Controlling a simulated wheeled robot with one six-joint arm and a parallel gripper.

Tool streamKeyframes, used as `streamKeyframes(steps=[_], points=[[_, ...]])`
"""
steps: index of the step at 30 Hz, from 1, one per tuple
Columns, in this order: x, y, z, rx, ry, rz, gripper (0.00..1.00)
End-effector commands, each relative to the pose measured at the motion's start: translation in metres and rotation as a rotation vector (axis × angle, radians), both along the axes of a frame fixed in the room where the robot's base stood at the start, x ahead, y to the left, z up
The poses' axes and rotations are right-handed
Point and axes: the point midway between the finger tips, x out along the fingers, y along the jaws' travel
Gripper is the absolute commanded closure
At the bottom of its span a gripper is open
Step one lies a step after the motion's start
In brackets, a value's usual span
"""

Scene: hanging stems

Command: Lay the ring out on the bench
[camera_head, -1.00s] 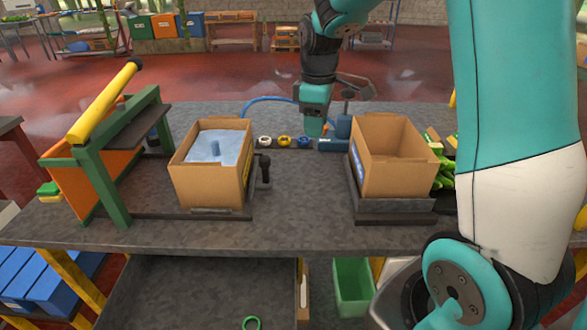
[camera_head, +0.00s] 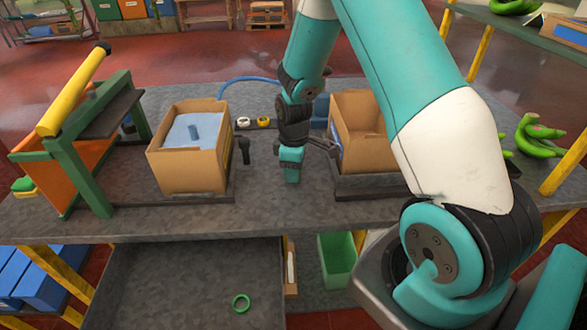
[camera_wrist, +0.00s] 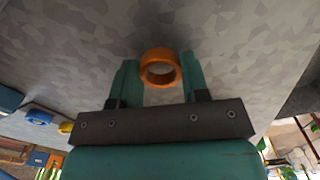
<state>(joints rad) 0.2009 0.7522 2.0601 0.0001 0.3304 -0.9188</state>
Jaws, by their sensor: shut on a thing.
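An orange ring (camera_wrist: 160,68) sits between the two teal fingertips of my gripper (camera_wrist: 159,78) in the wrist view. My gripper is shut on it, with the hole facing the camera. In the head view my gripper (camera_head: 291,177) points down over the bare middle of the grey bench (camera_head: 270,205), between the two cardboard boxes. The ring is hidden in the head view. The bench surface fills the wrist view behind the ring; I cannot tell whether the ring touches it.
A box with blue lining (camera_head: 190,165) stands left, an open empty box (camera_head: 367,142) right. White (camera_head: 243,122) and yellow (camera_head: 264,121) rings lie at the back; a blue ring (camera_wrist: 38,118) shows in the wrist view. The bench front is clear.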

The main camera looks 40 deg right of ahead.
Motion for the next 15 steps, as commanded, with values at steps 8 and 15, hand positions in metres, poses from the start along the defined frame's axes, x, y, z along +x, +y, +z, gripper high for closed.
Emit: streamKeyframes(steps=[8,15], points=[[0.0003,-0.0001,-0.0042,0.0,-0.001,0.0,0.8],[0.0004,0.0,-0.0069,0.0,-0.001,0.0,0.38]])
